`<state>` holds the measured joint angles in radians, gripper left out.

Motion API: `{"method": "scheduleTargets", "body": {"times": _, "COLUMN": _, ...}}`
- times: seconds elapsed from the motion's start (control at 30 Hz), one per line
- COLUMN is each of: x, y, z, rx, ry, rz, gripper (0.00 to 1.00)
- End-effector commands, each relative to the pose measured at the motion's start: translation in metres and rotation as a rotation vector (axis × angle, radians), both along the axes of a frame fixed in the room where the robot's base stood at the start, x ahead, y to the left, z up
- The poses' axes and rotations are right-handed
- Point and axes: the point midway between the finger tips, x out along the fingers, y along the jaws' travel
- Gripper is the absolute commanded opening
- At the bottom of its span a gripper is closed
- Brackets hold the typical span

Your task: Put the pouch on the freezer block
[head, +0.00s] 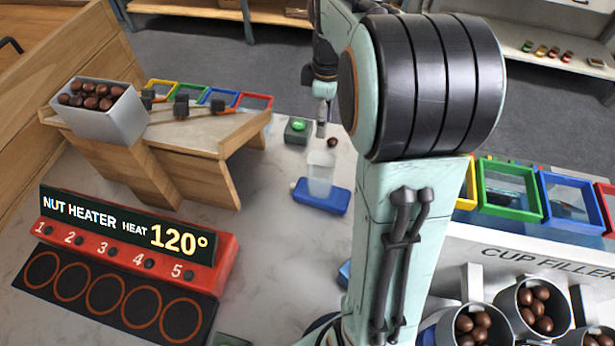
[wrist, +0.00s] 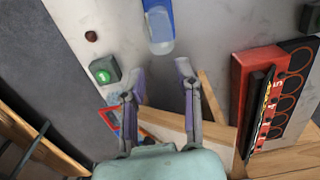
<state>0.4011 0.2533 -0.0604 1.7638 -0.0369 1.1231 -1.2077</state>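The pouch (head: 320,172) is a pale, translucent piece that appears to stand upright on the blue freezer block (head: 325,203), on the table. In the wrist view the pouch (wrist: 160,45) covers the near end of the blue block (wrist: 158,14). Exactly how its base meets the block is hard to tell. My gripper (head: 321,131) is behind and above the pouch in the head view, apart from it. In the wrist view my gripper (wrist: 160,73) has its fingers spread with nothing between them, and the pouch lies just beyond the fingertips.
A dark box with a green button (head: 298,130) and a loose chestnut (head: 332,143) lie near my gripper. A wooden stand (head: 160,150) holds a bin of chestnuts (head: 110,122). The red nut heater (head: 215,262) is at front left, the cup filler (head: 535,257) at right.

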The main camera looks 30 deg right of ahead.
Motion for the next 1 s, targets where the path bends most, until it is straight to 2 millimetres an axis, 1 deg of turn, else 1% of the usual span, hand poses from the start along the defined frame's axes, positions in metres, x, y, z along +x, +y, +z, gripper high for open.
{"method": "scheduleTargets", "body": {"times": 0.07, "x": -0.007, "y": 0.013, "z": 0.005, "rx": 0.004, "ry": -0.003, "rz": -0.026, "gripper": 0.33}}
{"method": "scheduleTargets", "body": {"times": 0.17, "x": -0.031, "y": 0.051, "z": 0.016, "rx": 0.019, "ry": -0.009, "rz": -0.124, "gripper": 0.33}}
{"method": "scheduleTargets", "body": {"times": 0.2, "x": -0.047, "y": 0.071, "z": 0.020, "rx": 0.026, "ry": -0.009, "rz": -0.180, "gripper": 0.33}}
{"method": "scheduleTargets", "body": {"times": 0.27, "x": -0.075, "y": 0.099, "z": 0.022, "rx": 0.038, "ry": -0.005, "rz": -0.272, "gripper": 0.33}}
{"method": "scheduleTargets", "body": {"times": 0.3, "x": -0.094, "y": 0.116, "z": 0.021, "rx": 0.044, "ry": -0.002, "rz": -0.334, "gripper": 0.33}}
{"method": "scheduleTargets", "body": {"times": 0.37, "x": -0.122, "y": 0.136, "z": 0.018, "rx": 0.052, "ry": 0.006, "rz": -0.423, "gripper": 0.33}}
{"method": "scheduleTargets", "body": {"times": 0.4, "x": -0.140, "y": 0.146, "z": 0.014, "rx": 0.056, "ry": 0.011, "rz": -0.478, "gripper": 0.33}}
{"method": "scheduleTargets", "body": {"times": 0.43, "x": -0.152, "y": 0.153, "z": 0.011, "rx": 0.058, "ry": 0.015, "rz": -0.515, "gripper": 0.33}}
{"method": "scheduleTargets", "body": {"times": 0.5, "x": -0.174, "y": 0.163, "z": 0.003, "rx": 0.061, "ry": 0.022, "rz": -0.586, "gripper": 0.33}}
{"method": "scheduleTargets", "body": {"times": 0.6, "x": -0.193, "y": 0.170, "z": -0.005, "rx": 0.061, "ry": 0.031, "rz": -0.650, "gripper": 0.33}}
{"method": "scheduleTargets", "body": {"times": 0.7, "x": -0.198, "y": 0.171, "z": -0.007, "rx": 0.060, "ry": 0.034, "rz": -0.675, "gripper": 0.33}}
{"method": "scheduleTargets", "body": {"times": 1.0, "x": -0.197, "y": 0.171, "z": -0.007, "rx": 0.060, "ry": 0.034, "rz": -0.676, "gripper": 0.33}}
